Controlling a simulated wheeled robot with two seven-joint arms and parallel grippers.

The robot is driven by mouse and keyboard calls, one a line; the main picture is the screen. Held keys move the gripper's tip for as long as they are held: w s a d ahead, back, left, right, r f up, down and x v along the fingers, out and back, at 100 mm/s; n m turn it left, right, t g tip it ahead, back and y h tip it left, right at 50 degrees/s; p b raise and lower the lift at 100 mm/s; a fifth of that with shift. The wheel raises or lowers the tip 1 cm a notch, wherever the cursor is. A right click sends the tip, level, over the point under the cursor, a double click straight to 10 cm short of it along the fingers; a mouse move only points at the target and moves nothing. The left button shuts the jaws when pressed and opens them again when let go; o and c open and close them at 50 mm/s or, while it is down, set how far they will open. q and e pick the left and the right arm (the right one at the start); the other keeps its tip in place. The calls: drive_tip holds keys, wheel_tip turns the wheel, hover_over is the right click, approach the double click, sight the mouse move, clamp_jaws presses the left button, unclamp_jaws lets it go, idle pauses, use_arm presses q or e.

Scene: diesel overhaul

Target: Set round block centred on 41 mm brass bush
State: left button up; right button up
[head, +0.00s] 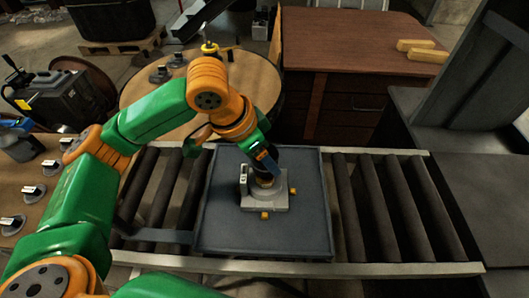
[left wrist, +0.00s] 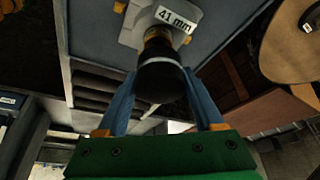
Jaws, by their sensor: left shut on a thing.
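My left gripper (head: 264,162) is over the grey fixture (head: 270,200) on the dark tray (head: 225,220). In the left wrist view its blue fingers (left wrist: 160,100) are shut on a dark round block (left wrist: 162,82). Beyond the block is the brass bush (left wrist: 157,42), in the fixture beside a white "41 mm" label (left wrist: 177,18). The block lies roughly in line with the bush. I cannot tell whether they touch. My right gripper is in neither view.
The tray rests on a roller conveyor (head: 375,205). Yellow knobs (head: 264,215) stick out from the fixture. A round table (head: 150,90) and a brown cabinet (head: 350,45) stand behind. A bench with several labelled parts (head: 30,192) is at left.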

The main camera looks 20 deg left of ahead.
use_arm(q)
drive_tip(key=shift+f, duration=0.25)
idle(0.4)
drive_tip(key=shift+f, duration=0.75)
drive_tip(key=shift+f, duration=0.3)
idle(0.3)
drive_tip(key=o, duration=1.4)
drive_tip(key=shift+s, duration=0.15)
